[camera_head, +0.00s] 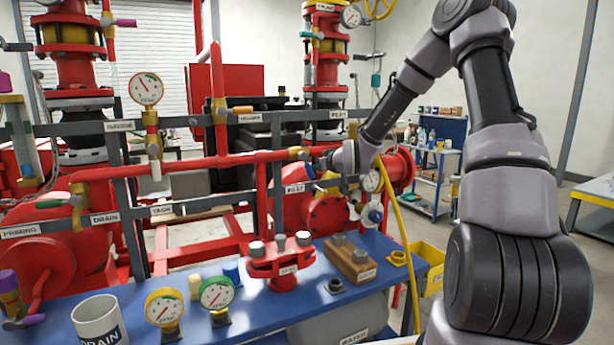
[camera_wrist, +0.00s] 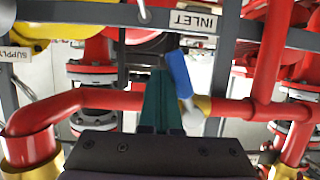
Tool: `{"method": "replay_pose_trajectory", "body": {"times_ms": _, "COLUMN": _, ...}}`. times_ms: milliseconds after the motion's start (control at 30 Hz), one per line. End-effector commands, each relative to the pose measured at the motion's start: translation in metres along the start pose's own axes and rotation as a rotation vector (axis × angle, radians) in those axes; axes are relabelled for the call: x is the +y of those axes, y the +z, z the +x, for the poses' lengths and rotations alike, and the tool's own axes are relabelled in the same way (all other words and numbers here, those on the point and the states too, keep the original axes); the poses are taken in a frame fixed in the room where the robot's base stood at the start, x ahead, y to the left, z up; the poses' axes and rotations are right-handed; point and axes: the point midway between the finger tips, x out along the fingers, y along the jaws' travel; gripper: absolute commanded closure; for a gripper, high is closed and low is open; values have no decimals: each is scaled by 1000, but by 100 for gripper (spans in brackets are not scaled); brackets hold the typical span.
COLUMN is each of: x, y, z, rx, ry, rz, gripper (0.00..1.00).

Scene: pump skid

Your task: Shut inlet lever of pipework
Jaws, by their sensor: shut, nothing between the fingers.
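The inlet lever has a blue handle (camera_wrist: 180,74) in the wrist view, just right of my fingers, and a pale stem running down to a brass valve (camera_wrist: 202,106) on the red pipe. The handle stands steeply across the pipe, tilted slightly left at its top. The label INLET (camera_wrist: 193,20) is above it. My gripper (camera_wrist: 160,84) is shut and empty, its teal fingers beside the handle; I cannot tell whether they touch. In the head view my gripper (camera_head: 319,161) is at the pipework, near the brass valve (camera_head: 297,153), and my wrist hides part of that area.
Red pipes and grey rails crowd around my gripper. A yellow hose (camera_head: 398,232) hangs close to my arm. A blue bench (camera_head: 245,310) in front holds a mug (camera_head: 98,318), gauges and a red flanged part (camera_head: 281,262). Other levers sit along the pipework to the left.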

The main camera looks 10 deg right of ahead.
Motion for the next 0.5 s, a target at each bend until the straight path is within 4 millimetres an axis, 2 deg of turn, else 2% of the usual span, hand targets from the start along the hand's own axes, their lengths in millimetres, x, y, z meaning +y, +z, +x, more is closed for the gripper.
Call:
{"method": "replay_pose_trajectory", "body": {"times_ms": 300, "x": -20, "y": 13, "z": 5, "rx": -2, "ry": -3, "rz": 0, "gripper": 100}}
{"method": "replay_pose_trajectory", "body": {"times_ms": 500, "x": -21, "y": 15, "z": 5, "rx": -1, "ry": 0, "rz": 0, "gripper": 100}}
